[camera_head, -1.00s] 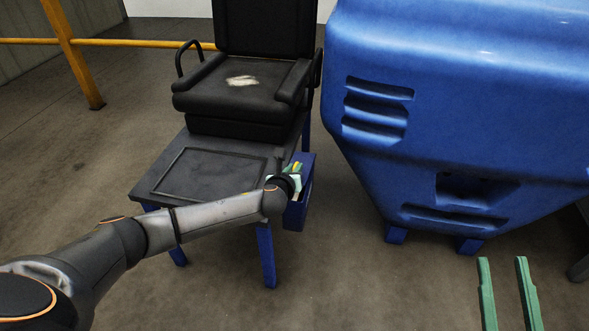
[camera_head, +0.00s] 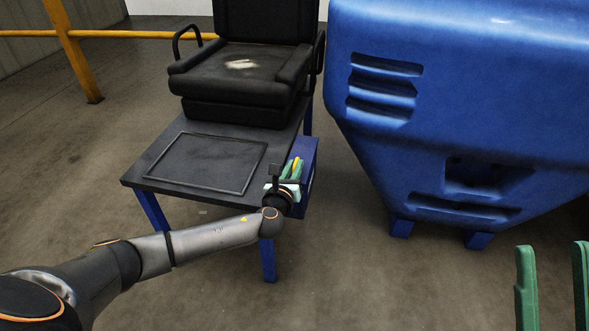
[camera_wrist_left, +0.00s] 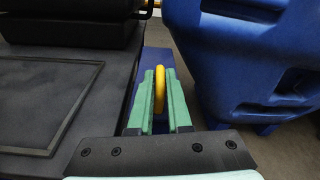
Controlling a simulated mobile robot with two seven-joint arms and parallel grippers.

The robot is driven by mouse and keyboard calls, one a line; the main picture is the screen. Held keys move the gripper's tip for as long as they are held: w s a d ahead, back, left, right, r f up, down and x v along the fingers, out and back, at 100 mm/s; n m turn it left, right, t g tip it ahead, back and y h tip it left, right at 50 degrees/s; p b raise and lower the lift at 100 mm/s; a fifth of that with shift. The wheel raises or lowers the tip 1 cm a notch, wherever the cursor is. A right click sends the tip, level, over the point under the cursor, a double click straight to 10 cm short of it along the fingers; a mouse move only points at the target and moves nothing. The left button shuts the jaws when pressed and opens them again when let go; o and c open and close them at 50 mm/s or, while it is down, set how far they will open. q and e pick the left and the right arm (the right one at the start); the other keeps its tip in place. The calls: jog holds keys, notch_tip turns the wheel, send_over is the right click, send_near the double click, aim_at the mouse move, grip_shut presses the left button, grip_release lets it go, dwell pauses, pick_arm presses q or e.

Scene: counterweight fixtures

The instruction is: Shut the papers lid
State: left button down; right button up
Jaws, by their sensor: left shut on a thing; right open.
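A blue box-like part (camera_head: 307,172) sits at the right side of the dark table; I take it for the papers compartment with its lid. A curved yellow handle (camera_wrist_left: 159,88) stands up from it in the left wrist view. My left gripper (camera_wrist_left: 160,78) is shut on this handle, with one green finger on each side. In the head view the left gripper (camera_head: 288,178) is at the table's right edge and hides part of the blue part. I cannot tell how far the lid is open. My right gripper (camera_head: 552,248) is open and empty at the lower right.
The dark table (camera_head: 165,150) has a framed panel on top and blue legs. A worn black seat (camera_head: 235,75) stands at its back. A large blue machine body (camera_head: 455,110) stands to the right, with a floor gap between. A yellow rail (camera_head: 72,50) is at the back left.

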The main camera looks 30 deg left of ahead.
pick_arm(q)
jog(key=shift+d+f, duration=0.2)
pick_arm(e)
jog(key=shift+a+f, duration=0.15)
jog(key=shift+f, duration=0.45)
pick_arm(q)
jog(key=c, duration=0.9)
grip_release()
jog(key=shift+f, duration=0.1)
jog(key=shift+a, duration=0.1)
jog(key=p+v, duration=0.4)
jog(key=v, duration=0.8)
jog(key=shift+s+f, duration=0.1)
jog(key=shift+s, duration=0.25)
pick_arm(e)
jog(key=shift+n, duration=0.4)
jog(key=r, duration=0.5)
jog(key=shift+d, duration=0.3)
jog(key=shift+f, duration=0.15)
